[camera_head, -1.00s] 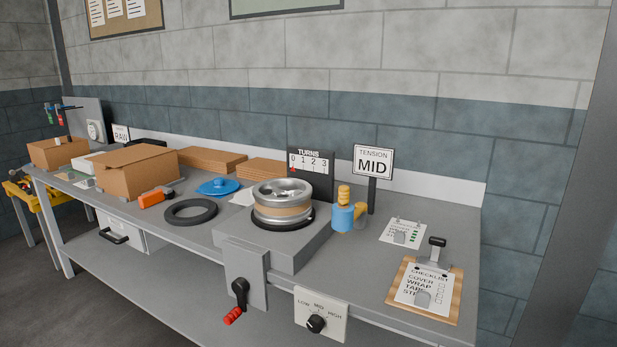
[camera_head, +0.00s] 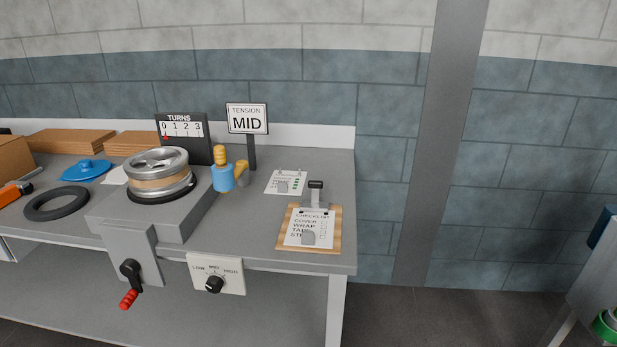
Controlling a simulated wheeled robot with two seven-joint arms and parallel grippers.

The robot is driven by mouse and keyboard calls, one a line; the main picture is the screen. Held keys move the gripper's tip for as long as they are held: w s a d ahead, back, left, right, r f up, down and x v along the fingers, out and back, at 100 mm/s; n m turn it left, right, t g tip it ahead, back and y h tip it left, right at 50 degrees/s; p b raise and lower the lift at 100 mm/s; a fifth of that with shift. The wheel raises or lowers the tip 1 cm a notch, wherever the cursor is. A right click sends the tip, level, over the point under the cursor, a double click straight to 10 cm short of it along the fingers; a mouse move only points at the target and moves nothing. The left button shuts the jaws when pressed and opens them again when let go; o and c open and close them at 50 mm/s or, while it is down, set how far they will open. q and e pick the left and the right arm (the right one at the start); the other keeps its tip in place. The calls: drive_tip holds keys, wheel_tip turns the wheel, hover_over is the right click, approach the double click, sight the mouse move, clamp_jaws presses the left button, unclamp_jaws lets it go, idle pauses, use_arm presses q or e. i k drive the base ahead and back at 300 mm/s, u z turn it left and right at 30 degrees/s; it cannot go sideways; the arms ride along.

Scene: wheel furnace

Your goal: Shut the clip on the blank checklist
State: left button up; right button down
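The checklist board (camera_head: 308,248) is a tan clipboard lying near the right end of the grey bench. A white sheet headed CHECKLIST (camera_head: 300,237) lies on it, with printed lines and small boxes on its right side. The clip (camera_head: 315,193) at the board's far edge has a dark lever that stands up. A second, smaller white card (camera_head: 286,181) with green marks lies behind the board. Neither of my grippers is in view.
The bench (camera_head: 262,218) ends just right of the board. A wheel (camera_head: 160,173) on a raised block, a blue bottle (camera_head: 222,178) and the TENSION sign (camera_head: 247,120) stand to the left. A tension knob (camera_head: 214,284) is on the front. Another table (camera_head: 597,265) shows at far right.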

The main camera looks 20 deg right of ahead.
sight(314, 206)
drive_tip(key=u, duration=0.25)
drive_tip(key=k, duration=0.35)
drive_tip(key=z, duration=1.2)
drive_tip(key=i, duration=1.2)
drive_tip(key=u, duration=0.75)
